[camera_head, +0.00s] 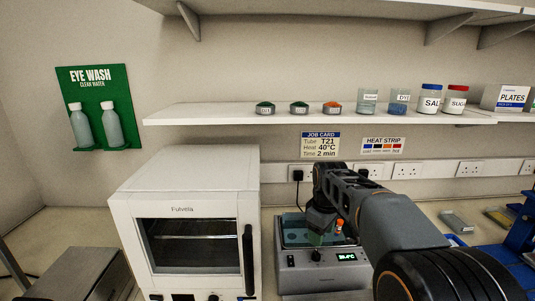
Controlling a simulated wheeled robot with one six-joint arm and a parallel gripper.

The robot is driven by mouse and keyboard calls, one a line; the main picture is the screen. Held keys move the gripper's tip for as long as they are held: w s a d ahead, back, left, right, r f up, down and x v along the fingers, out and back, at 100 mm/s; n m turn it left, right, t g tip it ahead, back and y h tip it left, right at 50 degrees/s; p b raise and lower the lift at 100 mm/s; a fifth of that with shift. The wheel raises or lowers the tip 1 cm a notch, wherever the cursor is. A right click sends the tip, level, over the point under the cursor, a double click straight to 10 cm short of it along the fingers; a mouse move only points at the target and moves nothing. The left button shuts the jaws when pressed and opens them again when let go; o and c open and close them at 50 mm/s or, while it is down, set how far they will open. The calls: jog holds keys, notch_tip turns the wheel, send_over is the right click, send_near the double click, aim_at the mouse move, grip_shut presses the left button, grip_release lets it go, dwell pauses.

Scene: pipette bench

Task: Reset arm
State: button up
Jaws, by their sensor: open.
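My arm reaches in from the lower right, and my gripper (320,226) hangs over the grey heating bath (322,273). The gripper is open, small and dark here, and its fingertips are hard to make out. An orange-capped tube (339,226) stands in the bath just right of the gripper. I cannot tell whether they touch. The bath has a green lit display, too small to read surely. My arm hides part of the bath's right side.
A white Fulvella oven (190,215) stands close left of the bath. Above, a shelf (220,115) holds jars and small dishes. A job card (320,145) reads T21, 40°C, 2 min. A blue rack (522,225) and a grey box (456,222) are at right.

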jog(key=s+f+m+t, duration=0.1)
jog(key=s+m, duration=0.3)
jog(key=s, duration=0.5)
jog(key=s+f+m+t, duration=0.2)
jog(key=s+m, duration=0.3)
jog(key=s, duration=0.5)
jog(key=shift+s+d+t, duration=0.15)
jog(key=shift+t, duration=0.15)
dwell(0.5)
